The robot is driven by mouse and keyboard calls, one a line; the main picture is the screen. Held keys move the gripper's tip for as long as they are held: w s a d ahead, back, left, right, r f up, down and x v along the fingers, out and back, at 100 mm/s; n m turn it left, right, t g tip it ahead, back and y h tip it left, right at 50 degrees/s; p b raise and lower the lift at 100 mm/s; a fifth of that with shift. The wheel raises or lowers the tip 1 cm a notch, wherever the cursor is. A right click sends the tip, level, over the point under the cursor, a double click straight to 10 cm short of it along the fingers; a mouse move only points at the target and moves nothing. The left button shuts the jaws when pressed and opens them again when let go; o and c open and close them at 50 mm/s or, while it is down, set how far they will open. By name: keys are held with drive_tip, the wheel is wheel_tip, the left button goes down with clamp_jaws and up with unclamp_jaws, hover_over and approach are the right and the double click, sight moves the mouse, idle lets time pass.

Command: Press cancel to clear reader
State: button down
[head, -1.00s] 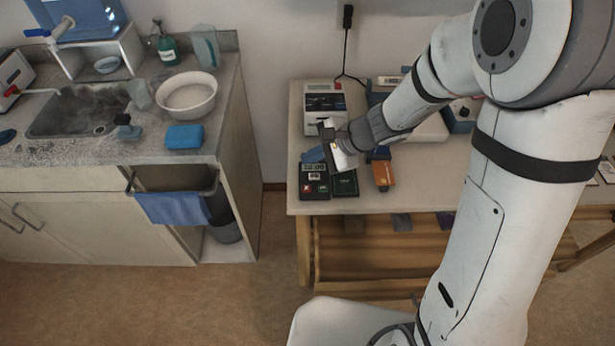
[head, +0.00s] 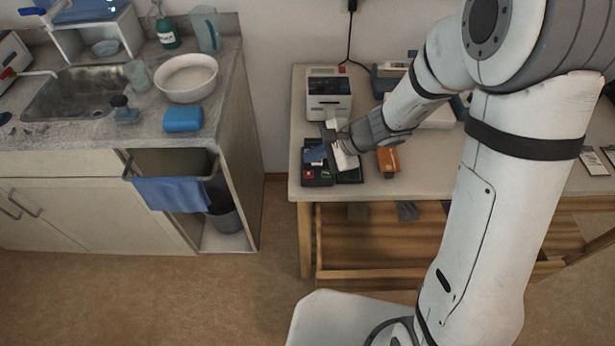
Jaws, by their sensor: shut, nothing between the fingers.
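The reader (head: 318,178) is a small dark device near the front left corner of the table. A red key (head: 308,174) shows at its lower left, with a green key to the right. My gripper (head: 331,148) is shut and empty, low over the reader's upper right side. I cannot tell whether it touches the reader. A blue patch (head: 315,155) shows at the reader's upper part, and its display cannot be read. A second dark device (head: 350,177) lies just to the right, partly hidden by my gripper.
A white printer-like machine (head: 329,97) stands behind the reader. An orange box (head: 388,161) lies to the right on the table (head: 430,172). My arm hides much of the table's right part. A sink counter (head: 75,150) stands at the left, with a floor gap between.

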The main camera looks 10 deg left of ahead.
sight(313, 174)
drive_tip(key=shift+f+b, duration=1.3)
drive_tip(key=shift+f, duration=0.3)
drive_tip(key=shift+f, duration=0.15)
idle(0.7)
drive_tip(key=shift+f+b, duration=0.3)
drive_tip(key=shift+b, duration=0.35)
drive_tip(key=shift+f+b, duration=0.4)
drive_tip(key=shift+b, duration=0.15)
idle(0.4)
drive_tip(key=shift+r, duration=0.1)
drive_tip(key=shift+r+p, duration=0.55)
drive_tip(key=shift+r, duration=0.2)
wheel_tip(313, 174, up, 5)
drive_tip(key=p, duration=0.3)
drive_tip(key=shift+p, duration=0.3)
